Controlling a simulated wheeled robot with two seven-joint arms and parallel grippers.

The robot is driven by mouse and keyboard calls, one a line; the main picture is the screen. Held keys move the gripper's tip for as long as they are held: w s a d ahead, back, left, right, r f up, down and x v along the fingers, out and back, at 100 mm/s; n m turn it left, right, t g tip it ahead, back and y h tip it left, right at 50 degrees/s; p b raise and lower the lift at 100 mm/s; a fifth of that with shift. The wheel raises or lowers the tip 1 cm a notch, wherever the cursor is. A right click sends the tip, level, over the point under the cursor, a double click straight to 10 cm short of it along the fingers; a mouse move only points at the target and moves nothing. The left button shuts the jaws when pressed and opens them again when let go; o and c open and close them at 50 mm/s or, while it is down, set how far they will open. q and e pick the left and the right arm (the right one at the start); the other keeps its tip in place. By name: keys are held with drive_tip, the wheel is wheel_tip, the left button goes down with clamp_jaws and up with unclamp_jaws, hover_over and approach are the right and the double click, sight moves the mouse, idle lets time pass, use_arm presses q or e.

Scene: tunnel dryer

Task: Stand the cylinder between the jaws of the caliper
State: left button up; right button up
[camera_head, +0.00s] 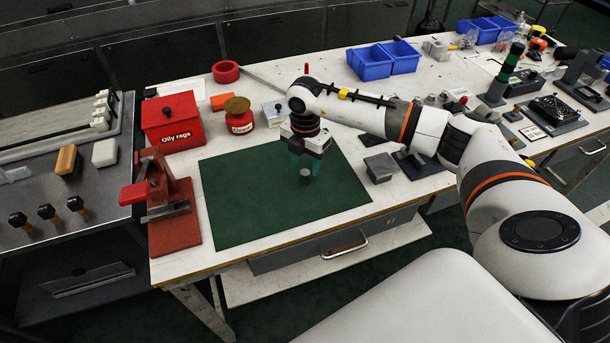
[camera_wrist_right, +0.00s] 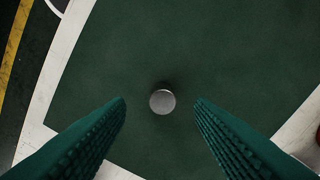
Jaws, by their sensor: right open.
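A small grey cylinder (camera_head: 305,176) stands on the green mat (camera_head: 245,205). In the right wrist view its round top (camera_wrist_right: 162,102) shows between my two green fingers, apart from both. My right gripper (camera_head: 307,166) is open and empty, pointing down just above and around the cylinder's place in the picture. Its exact height above the cylinder I cannot tell. I cannot pick out the caliper for sure in either view. My left gripper is not in view.
A red clamp-like device (camera_head: 172,215) stands left of the mat. A red oily rags box (camera_head: 175,125) and a red can (camera_head: 239,120) stand behind it. A grey block (camera_head: 381,167) lies to the right. Blue bins (camera_head: 372,62) are at the back. Most of the mat is bare.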

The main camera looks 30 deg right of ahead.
sight(305, 172)
wheel_tip(305, 172, down, 5)
drive_tip(key=shift+w+f+p, duration=0.15)
drive_tip(key=shift+f+p, duration=0.05)
drive_tip(key=shift+p, duration=0.25)
